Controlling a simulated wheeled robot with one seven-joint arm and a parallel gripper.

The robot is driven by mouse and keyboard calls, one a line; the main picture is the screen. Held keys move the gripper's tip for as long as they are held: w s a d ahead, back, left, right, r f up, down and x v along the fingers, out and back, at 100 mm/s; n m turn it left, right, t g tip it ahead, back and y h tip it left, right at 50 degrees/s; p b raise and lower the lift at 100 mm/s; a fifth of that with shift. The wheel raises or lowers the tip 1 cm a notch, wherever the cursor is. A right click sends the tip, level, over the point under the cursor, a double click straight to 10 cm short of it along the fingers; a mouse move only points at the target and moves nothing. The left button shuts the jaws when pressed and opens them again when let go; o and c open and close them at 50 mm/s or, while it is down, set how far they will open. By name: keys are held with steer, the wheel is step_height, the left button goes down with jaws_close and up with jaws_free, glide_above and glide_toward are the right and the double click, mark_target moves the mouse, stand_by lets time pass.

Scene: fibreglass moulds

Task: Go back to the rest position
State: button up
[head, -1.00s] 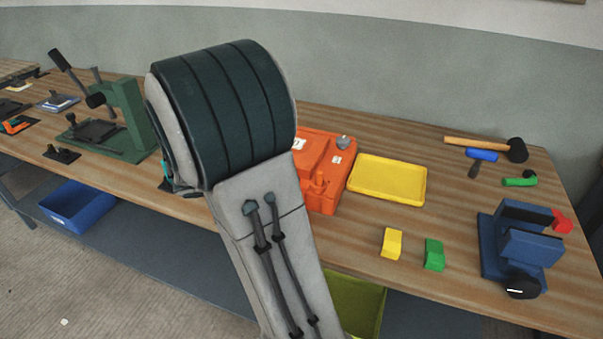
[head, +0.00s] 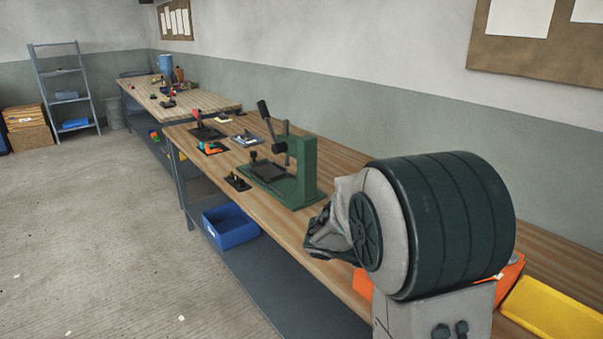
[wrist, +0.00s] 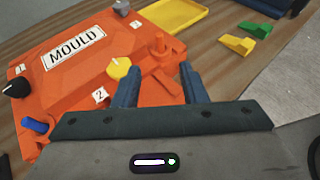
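My gripper (wrist: 158,84) is open in the wrist view, its two blue fingers apart with nothing between them. They hang over the near edge of the orange mould (wrist: 60,80). The mould carries a "MOULD" label, a yellow knob (wrist: 120,68), a black knob (wrist: 16,87), a blue peg (wrist: 35,125) and an orange upright peg (wrist: 160,48). In the head view my arm stands large at the right and hides most of the mould (head: 362,283). The gripper's fingers cannot be made out there.
A yellow tray (wrist: 172,14) lies beside the mould, with yellow (wrist: 237,44) and green (wrist: 256,29) blocks beyond. A green press (head: 303,172) stands on the bench left of my arm. A blue bin (head: 230,227) sits on the lower shelf. The floor at left is open.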

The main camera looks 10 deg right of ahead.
steer(key=s+a+m+t+y, duration=0.2)
steer(key=s+a+m+y, duration=0.3)
steer(key=a+m, duration=0.3)
steer(key=s+a+m+t+y+p, duration=0.1)
steer(key=s+a+m+t+y, duration=0.2)
steer(key=s+a+m+y, duration=0.3)
steer(key=a+m+y, duration=0.2)
steer(key=a, duration=0.1)
steer(key=shift+s+a+f+p, duration=0.15)
steer(key=shift+a+p, duration=0.1)
steer(key=shift+p, duration=0.05)
